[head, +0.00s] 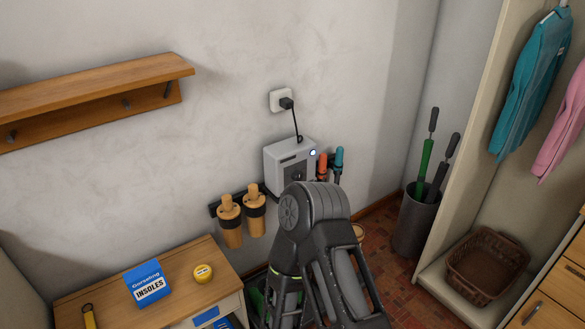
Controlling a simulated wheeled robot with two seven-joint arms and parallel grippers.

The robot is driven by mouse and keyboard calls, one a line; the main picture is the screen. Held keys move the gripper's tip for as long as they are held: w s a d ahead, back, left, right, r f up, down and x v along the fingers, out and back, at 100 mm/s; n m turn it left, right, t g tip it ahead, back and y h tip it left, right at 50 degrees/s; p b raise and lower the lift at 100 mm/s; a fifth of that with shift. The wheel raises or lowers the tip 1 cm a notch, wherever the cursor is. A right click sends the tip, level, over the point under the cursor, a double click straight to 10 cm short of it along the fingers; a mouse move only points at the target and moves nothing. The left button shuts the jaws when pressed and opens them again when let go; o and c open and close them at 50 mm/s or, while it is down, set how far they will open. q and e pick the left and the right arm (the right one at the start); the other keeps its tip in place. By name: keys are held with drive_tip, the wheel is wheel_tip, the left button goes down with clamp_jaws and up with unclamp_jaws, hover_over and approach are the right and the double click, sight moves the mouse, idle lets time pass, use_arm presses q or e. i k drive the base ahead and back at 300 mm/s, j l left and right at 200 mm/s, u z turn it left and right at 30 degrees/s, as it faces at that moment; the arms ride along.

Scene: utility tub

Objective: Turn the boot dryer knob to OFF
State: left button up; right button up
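The boot dryer (283,158) is a pale grey box on the wall, with a dark slot and a small lit blue-white light on its front. A dark round shape, likely the knob (298,175), shows low on its front. The knob's pointer and any OFF mark are too small to read. One of my dark arms rises from the bottom, its bent joint just below and in front of the dryer, hiding what lies behind it. I cannot tell which arm it is. Neither gripper can be made out.
Tan boot-shaped pieces (231,228) hang on a dark rail left of the dryer. Orange (322,167) and teal (339,162) upright pieces stand right. A plug (286,103) and cord run above. A wooden cabinet (197,253) holds an insoles box (149,285). A basket (487,267) sits right.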

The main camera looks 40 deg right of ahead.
sight(296, 176)
drive_tip(key=z, duration=1.25)
drive_tip(key=i+l+u, duration=0.2)
drive_tip(key=i+l, duration=0.2)
drive_tip(key=l, duration=0.2)
drive_tip(key=i+l+u, duration=0.2)
drive_tip(key=i+l, duration=0.15)
drive_tip(key=l, duration=0.3)
drive_tip(key=i+l+u, duration=0.1)
drive_tip(key=l, duration=0.25)
drive_tip(key=i+l+u, duration=0.1)
drive_tip(key=l, duration=0.25)
drive_tip(key=i+l+u, duration=0.1)
drive_tip(key=i+l, duration=0.3)
drive_tip(key=l, duration=0.35)
drive_tip(key=u, duration=0.05)
